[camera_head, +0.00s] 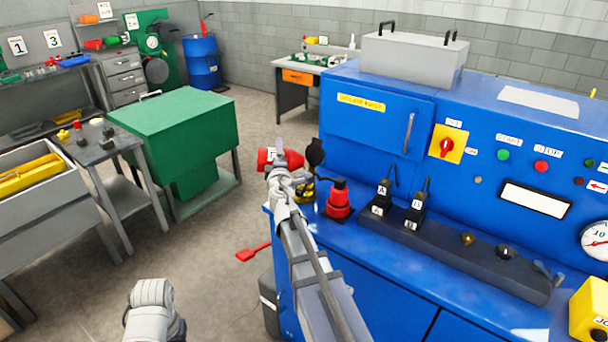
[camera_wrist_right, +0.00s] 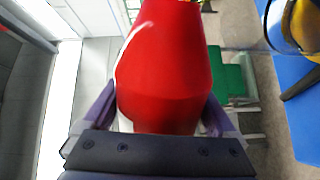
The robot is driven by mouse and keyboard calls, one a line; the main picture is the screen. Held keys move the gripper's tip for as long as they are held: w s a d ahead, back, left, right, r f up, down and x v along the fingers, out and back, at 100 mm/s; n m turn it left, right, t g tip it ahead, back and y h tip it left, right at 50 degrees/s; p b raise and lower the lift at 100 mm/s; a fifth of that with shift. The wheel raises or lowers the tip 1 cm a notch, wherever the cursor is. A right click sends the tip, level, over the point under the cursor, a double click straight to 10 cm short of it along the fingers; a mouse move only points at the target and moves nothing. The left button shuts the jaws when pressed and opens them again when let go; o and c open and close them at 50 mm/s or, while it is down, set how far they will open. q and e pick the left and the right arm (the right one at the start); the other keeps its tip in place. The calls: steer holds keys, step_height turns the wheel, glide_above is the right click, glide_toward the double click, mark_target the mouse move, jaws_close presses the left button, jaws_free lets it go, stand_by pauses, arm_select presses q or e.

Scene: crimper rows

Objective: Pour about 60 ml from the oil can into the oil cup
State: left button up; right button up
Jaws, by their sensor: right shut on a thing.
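The red oil can (camera_head: 294,160) is held by my right gripper (camera_head: 277,164) at the left end of the blue bench. It appears tipped well over on its side. The can also fills the middle of the right wrist view (camera_wrist_right: 162,70), between the two fingers. Its spout cannot be made out. The oil cup (camera_head: 306,191), with a yellow body and a raised black lid (camera_head: 315,152), stands on the bench just right of and below the can. Part of it shows at the top right of the wrist view (camera_wrist_right: 292,30). Whether oil is flowing cannot be seen.
A red and black container (camera_head: 337,199) stands right of the cup. Black lettered tools (camera_head: 382,192) stand in a dark rack behind my right arm. The blue cabinet (camera_head: 375,115) rises behind.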

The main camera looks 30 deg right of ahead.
steer(key=shift+d+r+m, duration=0.1)
steer(key=shift+r+m, duration=0.15)
steer(key=shift+m, duration=0.05)
stand_by(1.1)
steer(key=shift+w+a+f+n+b, duration=0.1)
steer(key=shift+a+f+n+b, duration=0.05)
steer(key=shift+f+n+b, duration=0.4)
steer(key=shift+a+f+n+b, duration=0.1)
steer(key=shift+f+n+b, duration=0.35)
steer(key=shift+f+n, duration=0.2)
steer(key=shift+r+n+p, duration=0.5)
steer(key=shift+r+p, duration=0.15)
steer(key=shift+p, duration=0.05)
steer(key=shift+f+n+b, duration=0.65)
steer(key=shift+n+b, duration=0.05)
steer(key=shift+n, duration=0.3)
